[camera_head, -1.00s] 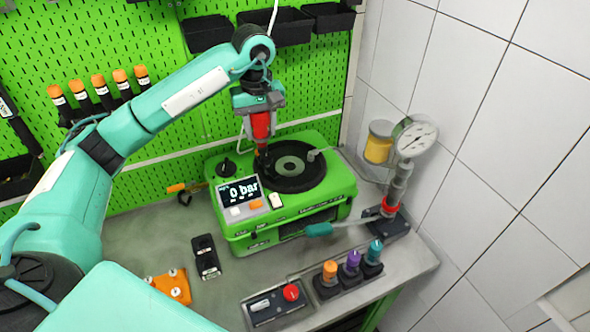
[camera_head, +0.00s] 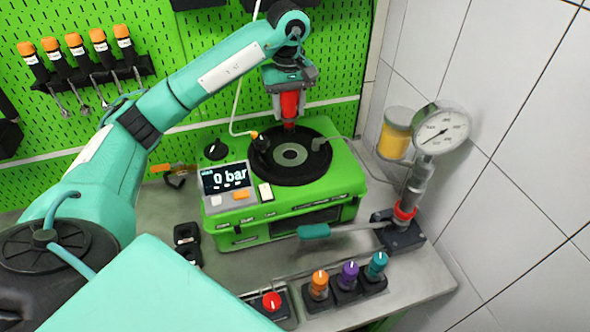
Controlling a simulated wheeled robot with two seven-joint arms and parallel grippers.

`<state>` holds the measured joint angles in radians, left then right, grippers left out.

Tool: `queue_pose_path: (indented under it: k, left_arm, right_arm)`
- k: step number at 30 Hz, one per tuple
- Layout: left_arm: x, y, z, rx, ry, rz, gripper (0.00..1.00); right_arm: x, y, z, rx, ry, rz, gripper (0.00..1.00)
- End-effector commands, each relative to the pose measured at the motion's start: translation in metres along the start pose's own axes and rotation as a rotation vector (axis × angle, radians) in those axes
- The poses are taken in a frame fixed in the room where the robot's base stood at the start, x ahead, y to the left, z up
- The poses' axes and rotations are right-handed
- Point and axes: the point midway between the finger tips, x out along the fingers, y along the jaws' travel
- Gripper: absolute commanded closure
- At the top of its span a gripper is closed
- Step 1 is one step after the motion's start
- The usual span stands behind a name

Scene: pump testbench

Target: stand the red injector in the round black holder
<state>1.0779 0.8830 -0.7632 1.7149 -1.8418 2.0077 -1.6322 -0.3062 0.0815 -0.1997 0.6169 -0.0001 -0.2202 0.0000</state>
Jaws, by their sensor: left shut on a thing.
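My left gripper (camera_head: 289,86) is shut on the red injector (camera_head: 289,104) and holds it upright, tip down. The injector's lower end is over the far part of the round black holder (camera_head: 318,165) on top of the green test machine. I cannot tell whether its tip touches the holder. The grey centre (camera_head: 290,154) of the holder is in plain view, nearer than the injector. My right gripper is not in view.
The machine's display (camera_head: 226,179) reads 0 bar. A pressure gauge (camera_head: 440,130) on a stand and a yellow-filled jar (camera_head: 395,141) stand at the right. Orange, purple and teal-capped injectors (camera_head: 349,275) stand in front. A teal-handled lever (camera_head: 315,231) sticks out at the machine's right front.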

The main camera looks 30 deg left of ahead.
Motion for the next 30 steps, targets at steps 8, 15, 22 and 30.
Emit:
queue_pose_path:
  k: [8,15,22,30]
  left_arm:
    - [0.019,-0.001,0.0,0.0,-0.002,-0.003,0.89]
    - [0.054,-0.001,0.0,0.0,-0.002,-0.001,0.89]
    - [0.072,0.0,0.0,0.0,-0.002,-0.001,0.89]
    - [0.104,0.0,0.001,0.001,-0.001,0.0,0.89]
  right_arm:
    - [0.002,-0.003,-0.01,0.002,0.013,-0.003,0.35]
    - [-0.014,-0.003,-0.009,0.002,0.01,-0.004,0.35]
    - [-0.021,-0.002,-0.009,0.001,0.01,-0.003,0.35]
    - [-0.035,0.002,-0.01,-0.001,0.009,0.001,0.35]
